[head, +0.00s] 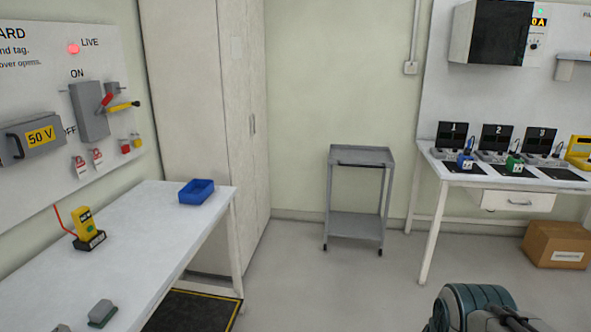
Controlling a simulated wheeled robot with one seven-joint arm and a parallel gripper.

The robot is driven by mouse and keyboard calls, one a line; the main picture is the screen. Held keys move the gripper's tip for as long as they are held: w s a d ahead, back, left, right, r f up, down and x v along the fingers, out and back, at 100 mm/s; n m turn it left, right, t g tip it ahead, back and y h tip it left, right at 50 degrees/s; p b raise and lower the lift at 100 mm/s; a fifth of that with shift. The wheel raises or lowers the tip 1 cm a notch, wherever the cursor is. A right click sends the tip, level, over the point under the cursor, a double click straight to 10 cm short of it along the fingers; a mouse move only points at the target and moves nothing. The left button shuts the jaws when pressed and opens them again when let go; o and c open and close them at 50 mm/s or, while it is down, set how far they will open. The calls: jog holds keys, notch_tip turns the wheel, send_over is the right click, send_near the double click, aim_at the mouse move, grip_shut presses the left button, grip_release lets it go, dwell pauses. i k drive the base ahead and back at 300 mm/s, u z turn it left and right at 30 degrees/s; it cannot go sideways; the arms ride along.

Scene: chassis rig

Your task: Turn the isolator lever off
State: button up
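The isolator (88,112) is a grey box on the wall board at the left, with ON marked above it and OFF at its lower left. A short red handle (104,102) and a yellow-handled piece (124,106) stick out from its right side. I cannot tell for certain which is the lever, nor its exact position. A red lamp (73,48) beside the word LIVE looks lit. Part of my arm shows at the bottom right, far from the isolator. I cannot make out my gripper's fingers.
Below the board is a white bench (150,235) with a blue bin (196,191) and a yellow meter (83,225). A grey box marked 50 V (35,138) and red tags (97,158) hang nearby. A grey cart (358,225) stands at the back. The middle floor is clear.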

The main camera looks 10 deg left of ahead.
aim_at(105, 102)
jog(key=i, duration=1.55)
jog(key=u, duration=0.5)
jog(key=i, duration=1.4)
jog(key=u, duration=1.8)
jog(key=i, duration=0.9)
jog(key=u, duration=0.65)
